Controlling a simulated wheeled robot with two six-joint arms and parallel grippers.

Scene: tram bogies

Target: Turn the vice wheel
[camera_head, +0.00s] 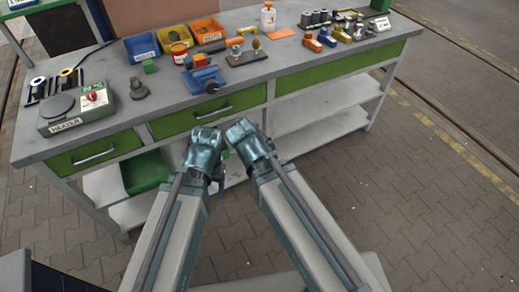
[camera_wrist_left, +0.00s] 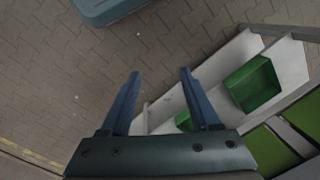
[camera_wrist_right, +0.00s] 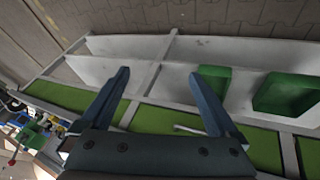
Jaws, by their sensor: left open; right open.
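A blue vice (camera_head: 205,80) with a red part on top stands near the front edge of the workbench in the head view. Its wheel is too small to make out clearly. My left gripper (camera_wrist_left: 160,73) is open and empty in the left wrist view, with paving and the lower shelf beyond it. My right gripper (camera_wrist_right: 159,75) is open and empty in the right wrist view, over the bench's front side. Both grippers are low in front of the bench, apart from the vice; in the head view my wrists largely hide them.
The workbench (camera_head: 290,69) has green drawers and lower shelves with green bins (camera_wrist_left: 252,84). A heater (camera_head: 78,108) stands at the left. Blue and yellow bins (camera_head: 205,31) stand behind the vice. Small parts are at the back right. The bench's front right is clear.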

